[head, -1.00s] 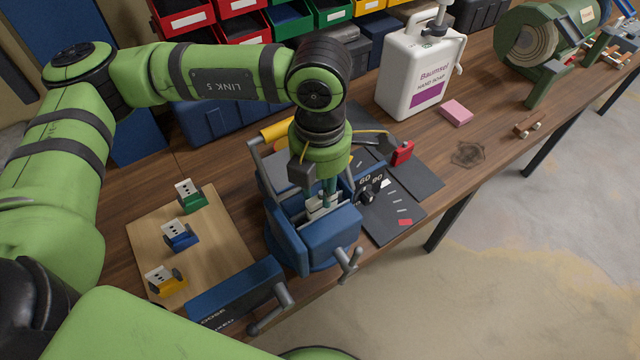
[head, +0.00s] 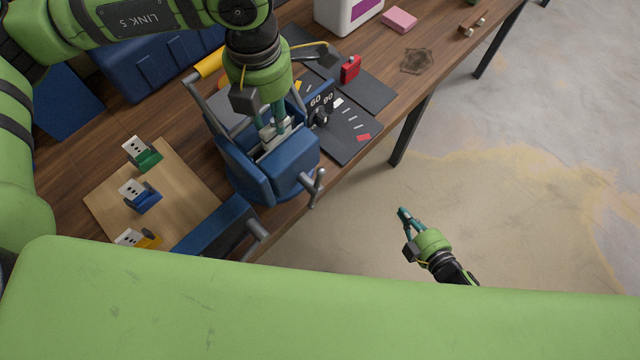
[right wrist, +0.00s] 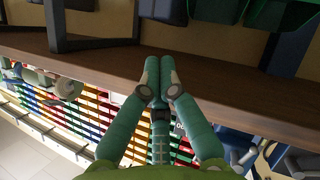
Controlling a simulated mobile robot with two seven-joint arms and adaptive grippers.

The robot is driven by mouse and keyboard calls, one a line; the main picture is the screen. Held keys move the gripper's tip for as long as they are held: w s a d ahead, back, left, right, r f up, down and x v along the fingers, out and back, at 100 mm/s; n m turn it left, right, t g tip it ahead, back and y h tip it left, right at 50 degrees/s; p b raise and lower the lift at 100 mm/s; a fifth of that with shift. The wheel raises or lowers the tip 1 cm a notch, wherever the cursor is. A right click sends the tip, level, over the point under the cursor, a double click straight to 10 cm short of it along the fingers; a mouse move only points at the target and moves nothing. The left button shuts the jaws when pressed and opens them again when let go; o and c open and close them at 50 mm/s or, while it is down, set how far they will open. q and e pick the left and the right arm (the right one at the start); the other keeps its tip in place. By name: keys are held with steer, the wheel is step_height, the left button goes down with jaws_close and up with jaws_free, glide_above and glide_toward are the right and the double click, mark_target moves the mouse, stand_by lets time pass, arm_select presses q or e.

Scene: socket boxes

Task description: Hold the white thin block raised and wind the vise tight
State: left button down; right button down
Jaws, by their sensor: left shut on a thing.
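The blue vise (head: 289,178) stands at the table's front edge, with its grey winding handle (head: 316,187) sticking out towards the floor side. The white thin block (head: 268,144) shows only in part between the vise jaws, below my left fingers. My left gripper (head: 275,130) points down over the jaw gap and is shut on the block. How high the block sits is hard to tell. My right gripper (head: 404,218) is empty, out over the floor to the right of the handle and apart from it. In the right wrist view its fingertips (right wrist: 159,72) are together.
A wooden board (head: 185,190) with several small colored clamps holding white pieces lies left of the vise. A dark dial plate (head: 345,135) and a red object (head: 350,68) lie to its right. A pink block (head: 399,19) is further back. The floor beside the handle is clear.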

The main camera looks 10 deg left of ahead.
steer(key=a+r+n+y, duration=0.6)
steer(key=a+r, duration=0.1)
steer(key=r, duration=0.5)
steer(key=n+g+y, duration=0.4)
steer(key=n, duration=0.3)
glide_toward(321, 193)
steer(key=w, duration=0.3)
steer(key=s+a+r+n+g+y, duration=0.2)
steer(key=s+r+n+g, duration=0.2)
steer(key=s, duration=0.1)
steer(key=w+a, duration=0.1)
steer(key=a, duration=0.1)
steer(key=w+a, duration=0.1)
steer(key=a, duration=0.2)
steer(key=w+a, duration=0.2)
steer(key=shift+w+a+r, duration=0.1)
steer(key=shift+a+r, duration=0.1)
steer(key=shift+a, duration=0.1)
steer(key=shift+w+d+f, duration=0.1)
steer(key=shift+w+d, duration=0.2)
steer(key=shift+d, duration=0.05)
steer(key=shift+w+d+m+t+y, duration=0.2)
steer(key=shift+m+t+y, duration=0.3)
steer(key=shift+m, duration=0.4)
